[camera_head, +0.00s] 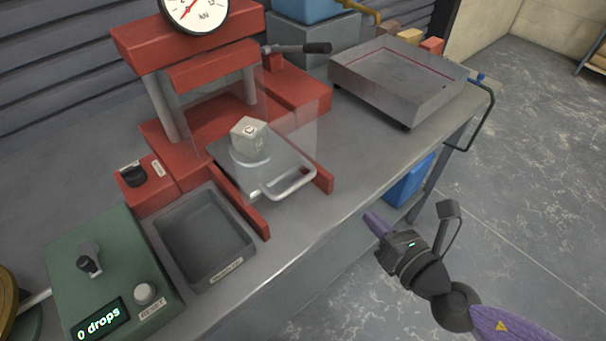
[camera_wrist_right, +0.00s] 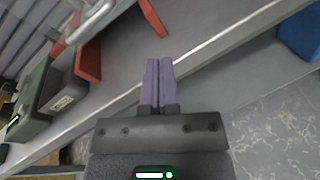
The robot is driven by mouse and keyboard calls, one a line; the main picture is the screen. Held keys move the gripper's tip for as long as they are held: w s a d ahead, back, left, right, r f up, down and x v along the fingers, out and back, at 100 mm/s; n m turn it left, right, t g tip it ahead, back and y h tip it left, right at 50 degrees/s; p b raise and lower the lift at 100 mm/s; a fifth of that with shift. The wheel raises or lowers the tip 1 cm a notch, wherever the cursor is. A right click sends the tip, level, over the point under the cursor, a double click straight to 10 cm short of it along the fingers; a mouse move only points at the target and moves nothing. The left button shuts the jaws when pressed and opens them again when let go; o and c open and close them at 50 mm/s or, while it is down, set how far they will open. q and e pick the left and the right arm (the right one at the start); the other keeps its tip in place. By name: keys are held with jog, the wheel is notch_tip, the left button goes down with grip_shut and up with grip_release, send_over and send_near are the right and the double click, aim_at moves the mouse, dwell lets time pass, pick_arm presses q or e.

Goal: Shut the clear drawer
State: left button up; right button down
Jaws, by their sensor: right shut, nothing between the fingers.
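The clear drawer (camera_head: 230,176) sticks out from the front of the red press (camera_head: 205,110), between two red rails. Its pale loop handle (camera_head: 290,186) faces the bench's front edge and also shows in the wrist view (camera_wrist_right: 92,20). A grey cube (camera_head: 249,136) sits on a round pale base over the drawer. A see-through panel stands around it. My right gripper (camera_head: 371,217) is shut and empty, in front of the bench edge, right of the handle and apart from it. Its purple fingers (camera_wrist_right: 159,62) lie together in the wrist view. My left gripper is not in view.
A grey tray (camera_head: 204,235) and a green box with a "0 drops" display (camera_head: 105,270) stand at the left. A metal box (camera_head: 400,78) stands at the back right. The bench top (camera_head: 345,165) between handle and front edge is clear.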

jog(key=s+a+r+n+y, duration=0.3)
jog(key=a+r+n+y, duration=0.15)
jog(key=r+n, duration=0.2)
jog(key=p, duration=0.3)
send_near(282, 157)
jog(key=shift+n, duration=0.25)
jog(key=x, duration=0.6)
jog(key=shift+w, duration=0.25)
jog(key=shift+w+a, duration=0.25)
jog(key=shift+w, duration=0.15)
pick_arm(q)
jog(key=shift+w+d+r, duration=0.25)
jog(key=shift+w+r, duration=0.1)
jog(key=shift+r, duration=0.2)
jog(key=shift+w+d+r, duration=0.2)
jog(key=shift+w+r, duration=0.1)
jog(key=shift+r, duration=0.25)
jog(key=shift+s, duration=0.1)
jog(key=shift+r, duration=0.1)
pick_arm(e)
jog(key=shift+a, duration=0.15)
